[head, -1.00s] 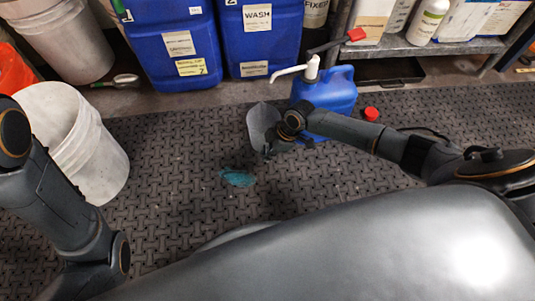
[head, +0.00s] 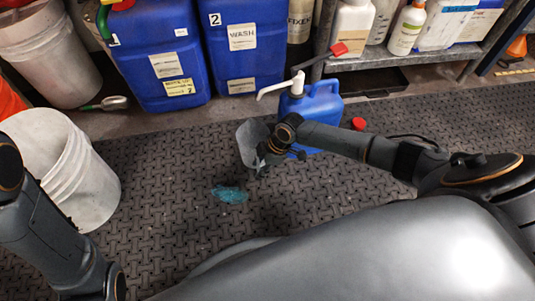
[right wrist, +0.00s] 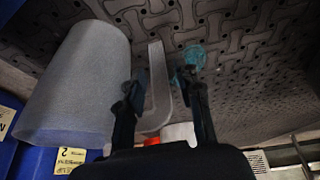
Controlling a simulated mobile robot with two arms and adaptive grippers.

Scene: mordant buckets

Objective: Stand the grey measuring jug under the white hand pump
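The grey measuring jug (head: 248,143) shows in the head view over the dark mat, in front and left of the small blue canister. I cannot tell whether its base touches the mat. The white hand pump (head: 297,85) rises from the canister (head: 318,108), and its spout points left, above and behind the jug in the picture. My right gripper (head: 266,160) is at the jug's right side. In the right wrist view, its fingers (right wrist: 166,78) are on both sides of the jug's handle (right wrist: 157,95), with the jug body (right wrist: 80,85) at left. My left gripper is out of view.
A teal spill (head: 229,194) marks the mat. A white bucket (head: 75,180) stands at left. Large blue drums (head: 160,75) and a metal shelf (head: 415,55) with bottles line the back. A red cap (head: 358,124) lies right of the canister.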

